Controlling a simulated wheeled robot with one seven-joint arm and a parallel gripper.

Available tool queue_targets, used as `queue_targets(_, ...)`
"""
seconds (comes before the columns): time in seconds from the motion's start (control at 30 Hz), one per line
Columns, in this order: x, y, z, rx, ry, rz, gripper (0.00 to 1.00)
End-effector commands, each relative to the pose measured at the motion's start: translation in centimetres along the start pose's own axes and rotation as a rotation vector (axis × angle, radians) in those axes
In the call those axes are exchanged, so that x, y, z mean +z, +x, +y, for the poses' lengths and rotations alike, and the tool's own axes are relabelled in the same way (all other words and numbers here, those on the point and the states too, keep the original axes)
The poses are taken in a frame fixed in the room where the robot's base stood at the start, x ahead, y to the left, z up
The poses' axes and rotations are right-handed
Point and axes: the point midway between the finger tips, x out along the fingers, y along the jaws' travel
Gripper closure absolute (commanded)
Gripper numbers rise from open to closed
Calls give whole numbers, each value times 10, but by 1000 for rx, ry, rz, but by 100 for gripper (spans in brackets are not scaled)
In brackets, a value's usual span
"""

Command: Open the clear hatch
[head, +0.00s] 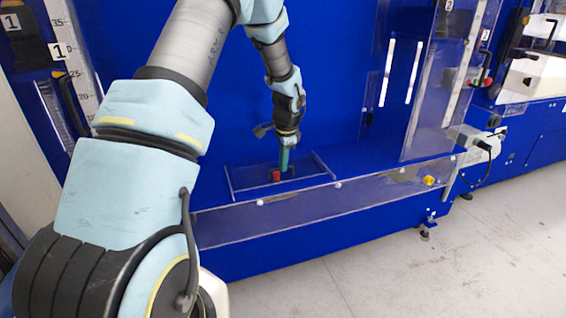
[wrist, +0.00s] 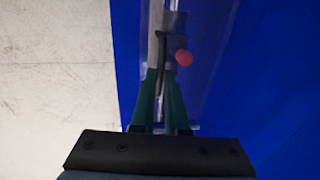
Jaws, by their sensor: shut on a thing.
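The clear hatch (head: 311,174) appears as a see-through panel with pale edges on the blue machine's ledge, below the middle of the head view. My gripper (head: 284,163) points down at it. In the wrist view my green fingers (wrist: 161,92) are close together around a dark, thin handle (wrist: 160,62). A red knob (head: 276,174) sits just left of the fingertips in the head view, and it shows to the right of the handle in the wrist view (wrist: 184,57). The exact contact at the fingertips is hard to see.
A long clear front panel (head: 330,210) runs along the ledge, with a yellow knob (head: 429,180) at its right. A tall clear guard (head: 420,90) stands to the right. Blue walls rise behind my arm. The grey floor (head: 430,265) in front is open.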

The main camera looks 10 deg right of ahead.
Motion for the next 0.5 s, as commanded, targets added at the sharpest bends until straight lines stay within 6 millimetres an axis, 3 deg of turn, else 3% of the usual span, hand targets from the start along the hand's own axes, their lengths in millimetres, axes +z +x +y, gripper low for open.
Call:
queue_targets(0.3,-1,-1,4,-1,1,0,100)
queue_targets(0.37,-1,-2,13,-1,3,0,100)
queue_targets(0.5,-2,-8,50,0,7,0,100)
